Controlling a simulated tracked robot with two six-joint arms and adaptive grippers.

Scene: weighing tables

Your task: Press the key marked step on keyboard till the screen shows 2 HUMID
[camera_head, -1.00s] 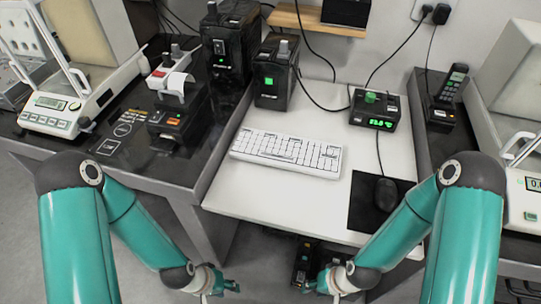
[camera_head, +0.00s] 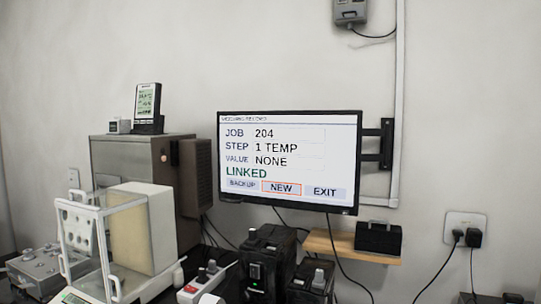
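The screen (camera_head: 288,160) is mounted on the wall by a bracket. It reads JOB 204, STEP 1 TEMP, VALUE NONE and LINKED in green. Below are the buttons BACKUP, NEW and EXIT, and NEW has an orange outline. The keyboard is out of view now. Neither of my grippers shows in this view.
A glass-sided balance (camera_head: 112,240) stands at the lower left. Behind it a grey cabinet (camera_head: 140,165) carries a small display device (camera_head: 148,103). Black power units (camera_head: 268,262) stand below the screen. A wooden shelf (camera_head: 350,249) holds a black box (camera_head: 378,238). A wall socket (camera_head: 466,228) is at the right.

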